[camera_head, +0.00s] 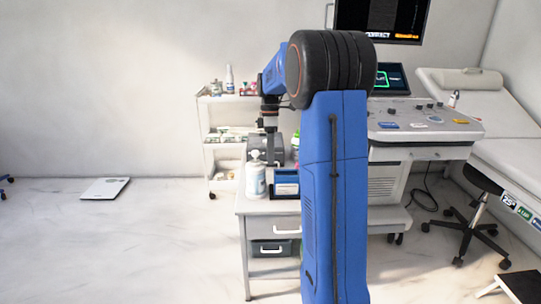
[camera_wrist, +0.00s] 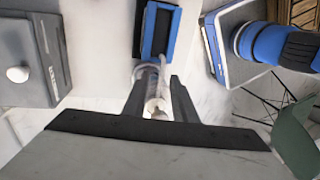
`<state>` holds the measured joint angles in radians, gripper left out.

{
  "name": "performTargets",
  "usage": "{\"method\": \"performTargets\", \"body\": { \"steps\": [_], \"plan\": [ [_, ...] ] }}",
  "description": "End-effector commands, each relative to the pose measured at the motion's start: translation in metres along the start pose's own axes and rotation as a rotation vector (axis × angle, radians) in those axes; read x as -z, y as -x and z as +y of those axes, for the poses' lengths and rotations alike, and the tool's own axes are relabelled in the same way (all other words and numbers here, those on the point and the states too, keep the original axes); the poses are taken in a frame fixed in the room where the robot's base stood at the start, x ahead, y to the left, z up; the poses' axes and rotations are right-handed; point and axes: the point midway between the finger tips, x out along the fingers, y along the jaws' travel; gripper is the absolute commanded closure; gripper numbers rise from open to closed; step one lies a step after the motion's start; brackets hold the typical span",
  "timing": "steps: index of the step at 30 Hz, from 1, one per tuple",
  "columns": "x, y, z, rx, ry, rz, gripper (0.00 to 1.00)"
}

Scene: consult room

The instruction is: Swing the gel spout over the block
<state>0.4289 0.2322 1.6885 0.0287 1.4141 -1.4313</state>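The white gel bottle (camera_head: 256,181) with its pump top stands upright near the left end of the grey table. In the wrist view, its white top and spout (camera_wrist: 155,92) show between my fingers, and the spout's exact heading is hard to tell. The dark block with a blue rim (camera_head: 287,184) is just right of the bottle; it also shows in the wrist view (camera_wrist: 158,32), above the bottle. My gripper (camera_wrist: 159,95) points down with its dark fingers apart, one on each side of the bottle top. I see no clear grip. In the head view, the fingertips are hard to make out.
A grey device with a white knob (camera_wrist: 35,60) lies left in the wrist view. A white trolley (camera_head: 228,128) with bottles stands behind the table. The ultrasound console (camera_head: 425,125) is to the right. Open floor lies left, with a white scale (camera_head: 105,189).

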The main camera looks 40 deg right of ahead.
Motion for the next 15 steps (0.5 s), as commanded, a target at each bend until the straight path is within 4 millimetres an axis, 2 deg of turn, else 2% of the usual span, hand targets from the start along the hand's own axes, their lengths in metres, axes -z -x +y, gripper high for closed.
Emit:
{"method": "performTargets", "body": {
  "steps": [5, 8, 15],
  "plan": [
    [0.000, 0.005, 0.000, 0.000, 0.000, 0.000, 0.75],
    [0.000, 0.016, 0.001, -0.002, 0.000, 0.001, 0.75],
    [0.000, 0.061, 0.001, -0.003, 0.000, 0.001, 0.75]
  ]
}}
